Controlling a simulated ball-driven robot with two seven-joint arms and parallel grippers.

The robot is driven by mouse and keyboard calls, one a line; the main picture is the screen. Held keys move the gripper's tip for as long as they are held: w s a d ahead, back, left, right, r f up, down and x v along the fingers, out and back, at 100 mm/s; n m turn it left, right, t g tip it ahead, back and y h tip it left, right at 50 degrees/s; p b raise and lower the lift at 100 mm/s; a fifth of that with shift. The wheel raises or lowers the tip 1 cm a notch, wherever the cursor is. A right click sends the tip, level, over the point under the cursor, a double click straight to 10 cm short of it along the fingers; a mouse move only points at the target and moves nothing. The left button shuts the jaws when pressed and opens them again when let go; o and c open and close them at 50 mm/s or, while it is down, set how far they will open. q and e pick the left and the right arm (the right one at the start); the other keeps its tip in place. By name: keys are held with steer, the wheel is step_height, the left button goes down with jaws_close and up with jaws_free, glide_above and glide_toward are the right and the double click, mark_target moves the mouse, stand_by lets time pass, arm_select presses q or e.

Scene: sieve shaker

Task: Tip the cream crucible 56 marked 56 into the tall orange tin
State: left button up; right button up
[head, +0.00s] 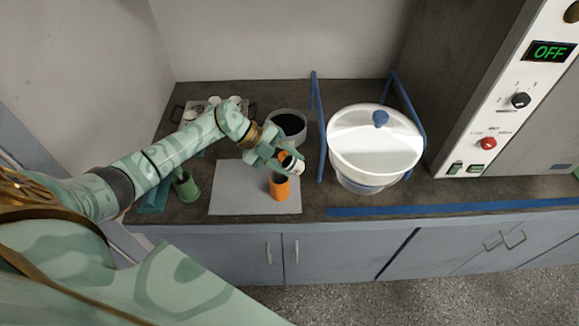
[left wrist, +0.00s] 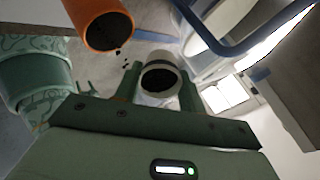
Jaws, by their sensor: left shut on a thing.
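The cream crucible (head: 298,166) is held by my left gripper (head: 284,161), which is shut on it, above and slightly right of the tall orange tin (head: 279,188). The crucible appears tilted. In the left wrist view the crucible (left wrist: 160,58) sits between the fingers, its dark mouth showing. The orange tin (left wrist: 92,22) is at the upper left there, with a dark inside. A few dark grains show between the tin's rim and the crucible. I cannot read the crucible's mark. My right gripper is not in view.
The tin stands on a grey mat (head: 235,192). A dark-filled grey pot (head: 289,123), a green cup (head: 187,188) and a rack with white crucibles (head: 205,108) are nearby. A white bowl (head: 375,155) with blue rails stands at the right, beside a control cabinet (head: 515,95).

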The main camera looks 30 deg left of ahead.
mark_target(283, 166)
arm_select(q)
steer(key=t+h+b, duration=0.1)
steer(key=h+b, duration=0.2)
steer(key=b, duration=0.2)
steer(key=a+f+t+h+b, duration=0.1)
steer(key=h+b, duration=0.2)
steer(key=b, duration=0.3)
steer(key=f+t+h+b, duration=0.1)
steer(key=t+h+b, duration=0.1)
steer(key=h+b, duration=0.2)
steer(key=shift+s+a+f+m+b, duration=0.25)
steer(key=shift+s+a+m+b, duration=0.15)
steer(key=shift+b, duration=0.8)
steer(key=shift+r+h+b, duration=0.1)
steer(key=shift+h+b, duration=0.4)
steer(key=shift+s+r+t, duration=0.1)
steer(key=shift+r+t, duration=0.1)
steer(key=shift+t, duration=0.1)
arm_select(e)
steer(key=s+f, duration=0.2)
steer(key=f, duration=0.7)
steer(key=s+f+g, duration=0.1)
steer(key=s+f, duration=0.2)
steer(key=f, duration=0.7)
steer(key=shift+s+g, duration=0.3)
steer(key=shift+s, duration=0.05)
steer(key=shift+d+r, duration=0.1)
